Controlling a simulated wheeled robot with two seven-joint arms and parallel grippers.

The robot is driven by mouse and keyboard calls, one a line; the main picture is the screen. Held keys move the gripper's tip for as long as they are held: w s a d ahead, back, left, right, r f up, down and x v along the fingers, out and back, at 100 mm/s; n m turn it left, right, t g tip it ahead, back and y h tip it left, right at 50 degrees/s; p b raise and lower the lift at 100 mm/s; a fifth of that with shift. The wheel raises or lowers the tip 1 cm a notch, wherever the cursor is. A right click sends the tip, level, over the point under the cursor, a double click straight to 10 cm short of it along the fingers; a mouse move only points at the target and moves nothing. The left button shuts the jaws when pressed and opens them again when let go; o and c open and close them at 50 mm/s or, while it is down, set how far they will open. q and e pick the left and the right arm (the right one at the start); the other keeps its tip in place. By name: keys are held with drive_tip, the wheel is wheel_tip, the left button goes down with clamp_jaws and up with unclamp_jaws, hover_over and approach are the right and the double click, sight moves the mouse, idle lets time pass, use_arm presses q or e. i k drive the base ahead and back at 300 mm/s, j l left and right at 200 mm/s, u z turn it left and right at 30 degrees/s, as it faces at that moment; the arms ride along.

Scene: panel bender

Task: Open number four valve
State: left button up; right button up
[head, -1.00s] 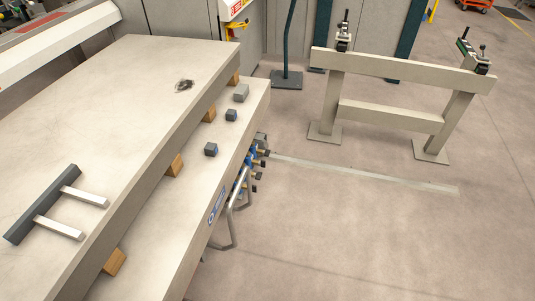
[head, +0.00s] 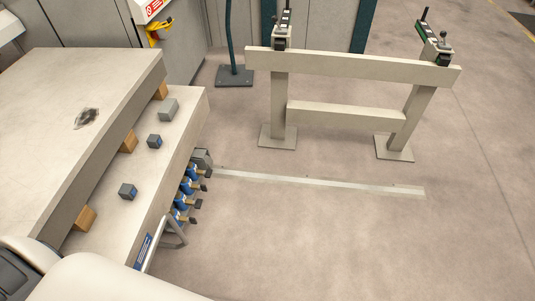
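A row of several small valves (head: 186,195) with blue bodies and dark-tipped handles sits on the right side face of the beige machine bed (head: 150,190). They run from the grey bracket at the back toward the front. I cannot read any numbers on them, so I cannot tell which is number four. A bent metal rail (head: 173,236) stands out from the same face just in front of the valves. A pale link of my arm covers the lower left of the head view. Neither of my grippers shows.
A blue label (head: 143,252) is on the machine's side. Small grey blocks (head: 128,191) and wooden blocks (head: 84,217) lie on its ledge. A beige stand (head: 350,75) is at the back right.

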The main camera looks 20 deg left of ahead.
sight(207, 173)
drive_tip(key=i+l, duration=0.15)
drive_tip(key=i, duration=0.55)
drive_tip(key=i+l+z, duration=0.1)
drive_tip(key=i, duration=0.65)
